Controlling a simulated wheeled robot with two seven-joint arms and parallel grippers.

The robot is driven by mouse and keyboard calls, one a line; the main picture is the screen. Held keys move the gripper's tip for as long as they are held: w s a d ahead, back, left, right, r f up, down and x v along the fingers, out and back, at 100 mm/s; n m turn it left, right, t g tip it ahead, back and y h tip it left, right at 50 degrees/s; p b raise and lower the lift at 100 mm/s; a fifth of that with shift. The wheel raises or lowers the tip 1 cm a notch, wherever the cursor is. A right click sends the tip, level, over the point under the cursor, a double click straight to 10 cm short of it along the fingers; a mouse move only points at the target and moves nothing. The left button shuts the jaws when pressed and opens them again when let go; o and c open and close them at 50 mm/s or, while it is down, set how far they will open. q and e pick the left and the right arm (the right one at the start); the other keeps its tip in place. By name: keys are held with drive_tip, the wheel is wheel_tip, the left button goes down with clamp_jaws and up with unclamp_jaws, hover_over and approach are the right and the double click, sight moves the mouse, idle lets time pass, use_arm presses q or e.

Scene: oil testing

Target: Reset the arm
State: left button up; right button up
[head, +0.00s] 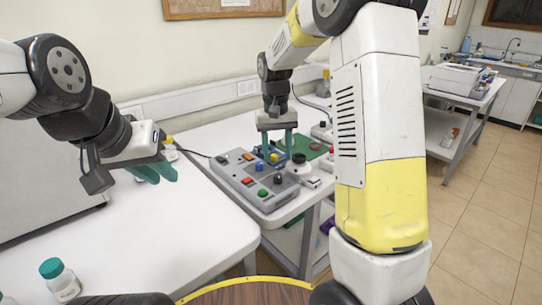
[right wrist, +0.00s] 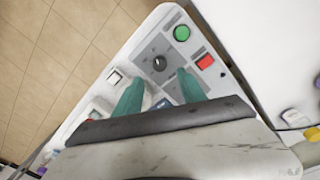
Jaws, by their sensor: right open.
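My right gripper (head: 278,150) hangs over the grey control panel (head: 228,171) in the head view, pointing down. In the right wrist view its two teal fingers (right wrist: 160,88) are apart with nothing between them. A black knob (right wrist: 159,63) on the panel shows just beyond the fingertips; I cannot tell whether they touch the panel. My left gripper (head: 160,171) is at the left over the white table, with its teal fingers close together; I cannot tell whether they are shut. No object shows in it.
A bottle with a teal cap (head: 60,279) stands on the white table (head: 215,228) at the front left. The panel has a green button (right wrist: 181,33) and a red button (right wrist: 205,62). A green board (head: 305,146) lies behind. The table's middle is clear.

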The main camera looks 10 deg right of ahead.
drive_tip(key=shift+r, duration=0.15)
drive_tip(key=shift+s+r, duration=0.15)
drive_tip(key=shift+r, duration=0.05)
drive_tip(key=s+d+r+t+y, duration=0.1)
drive_tip(key=s+r+t, duration=0.2)
drive_tip(key=s, duration=0.9)
drive_tip(key=s+d+r+t+y, duration=0.1)
drive_tip(key=s+d+r+t, duration=0.1)
drive_tip(key=s+r, duration=0.5)
drive_tip(key=s+t, duration=0.1)
drive_tip(key=s, duration=0.4)
drive_tip(key=shift+r+y, duration=0.25)
drive_tip(key=shift+y, duration=0.05)
drive_tip(key=shift+d, duration=0.1)
